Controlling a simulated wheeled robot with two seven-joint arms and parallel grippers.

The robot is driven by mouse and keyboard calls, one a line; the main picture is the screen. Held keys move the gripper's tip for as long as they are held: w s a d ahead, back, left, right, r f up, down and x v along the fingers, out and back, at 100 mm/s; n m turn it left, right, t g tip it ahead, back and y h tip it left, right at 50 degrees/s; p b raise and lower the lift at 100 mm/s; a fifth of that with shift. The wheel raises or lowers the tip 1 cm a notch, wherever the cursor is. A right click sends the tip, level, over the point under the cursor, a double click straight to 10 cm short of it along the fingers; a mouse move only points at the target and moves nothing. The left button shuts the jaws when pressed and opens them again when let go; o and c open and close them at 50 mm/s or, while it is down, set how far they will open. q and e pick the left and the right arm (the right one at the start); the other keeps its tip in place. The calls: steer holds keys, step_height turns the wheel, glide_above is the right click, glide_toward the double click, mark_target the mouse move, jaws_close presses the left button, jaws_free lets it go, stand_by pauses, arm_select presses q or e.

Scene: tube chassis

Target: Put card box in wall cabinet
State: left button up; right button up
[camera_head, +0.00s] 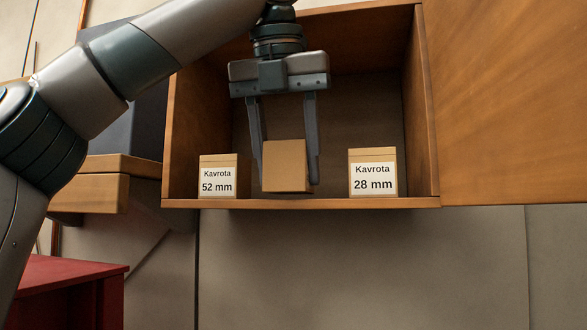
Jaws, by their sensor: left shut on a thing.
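The wall cabinet (300,203) is open, its wooden door swung out to the right. My left gripper (287,178) reaches down inside it from above, shut on a plain tan card box (285,166) held between its two fingers. The held box is in the middle of the cabinet, close to the floor board. I cannot tell whether its underside touches the board. A labelled box, "Kavrota 52 mm" (217,176), stands to its left. Another, "Kavrota 28 mm" (373,173), stands to its right. My right gripper is out of view.
The open cabinet door (515,100) fills the upper right. A wooden shelf (95,190) with a dark grey thing above it is left of the cabinet. A red piece of furniture (65,285) is at lower left. Gaps separate the held box from both labelled boxes.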

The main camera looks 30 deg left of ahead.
mark_target(293, 171)
arm_select(q)
steer(key=w, duration=0.3)
steer(key=shift+w+a+p, duration=0.15)
steer(key=shift+a+p, duration=0.2)
steer(key=shift+a, duration=0.05)
steer(key=shift+f, duration=0.35)
steer(key=shift+s, duration=0.2)
steer(key=o, duration=1.1)
steer(key=shift+f, duration=0.1)
steer(key=shift+o, duration=0.8)
steer(key=shift+w, duration=0.15)
